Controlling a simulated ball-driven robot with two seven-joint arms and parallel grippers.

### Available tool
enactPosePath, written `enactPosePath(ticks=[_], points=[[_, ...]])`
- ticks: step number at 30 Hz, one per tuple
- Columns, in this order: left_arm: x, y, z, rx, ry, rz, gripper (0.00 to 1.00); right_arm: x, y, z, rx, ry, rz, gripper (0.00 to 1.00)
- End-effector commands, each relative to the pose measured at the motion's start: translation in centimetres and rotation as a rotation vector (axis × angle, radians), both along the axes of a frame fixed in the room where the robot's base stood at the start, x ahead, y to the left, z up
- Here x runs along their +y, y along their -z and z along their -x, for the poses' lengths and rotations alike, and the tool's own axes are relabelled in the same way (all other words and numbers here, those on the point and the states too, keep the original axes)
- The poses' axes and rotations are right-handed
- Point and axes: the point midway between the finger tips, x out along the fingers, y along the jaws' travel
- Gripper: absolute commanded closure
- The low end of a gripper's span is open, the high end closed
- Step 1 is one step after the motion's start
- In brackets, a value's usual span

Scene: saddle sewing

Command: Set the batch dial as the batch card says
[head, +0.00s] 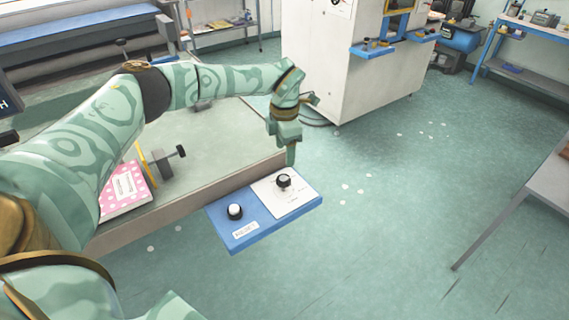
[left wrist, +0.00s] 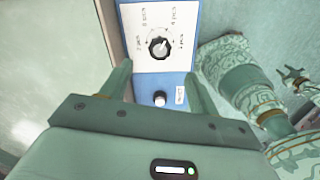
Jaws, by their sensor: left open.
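The batch dial (head: 283,181) is a black knob on a white plate, on a blue panel (head: 226,233) at the table's edge. No batch card is clearly readable.
A pink dotted booklet or box (head: 112,206) with a white label lies on the table (head: 225,140), near a dark clamp-like fixture (head: 163,165). A white cabinet (head: 335,80) stands behind. The floor to the panel's right is mostly clear, with small white scraps.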

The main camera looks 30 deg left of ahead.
Motion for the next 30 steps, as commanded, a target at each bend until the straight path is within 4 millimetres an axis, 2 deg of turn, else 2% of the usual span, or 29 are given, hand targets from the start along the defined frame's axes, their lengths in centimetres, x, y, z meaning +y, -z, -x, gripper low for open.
enactPosePath(ticks=[1, 3, 6, 10, 27, 30], points=[[0.0, -1.6, 0.0, -0.004, 0.001, 0.000, 0.39, 0.0, -0.4, -0.1, -0.002, 0.000, 0.000, 0.64], [0.0, -3.2, 0.0, -0.003, 0.001, 0.000, 0.39, 0.0, -0.6, -0.1, -0.002, 0.000, 0.000, 0.64], [0.0, -4.9, 0.0, -0.001, 0.001, 0.000, 0.39, 0.0, -0.7, -0.1, -0.003, 0.000, 0.000, 0.64], [0.0, -6.2, 0.0, 0.000, 0.001, 0.000, 0.39, 0.0, -0.9, -0.2, -0.004, 0.000, 0.000, 0.64], [0.0, -6.6, 0.0, 0.000, 0.001, 0.000, 0.39, 0.0, -0.9, -0.2, -0.003, 0.000, 0.001, 0.64], [-0.7, -6.2, 0.0, -0.001, 0.014, 0.013, 0.39, 0.0, -0.9, -0.2, -0.003, 0.000, 0.001, 0.64]])
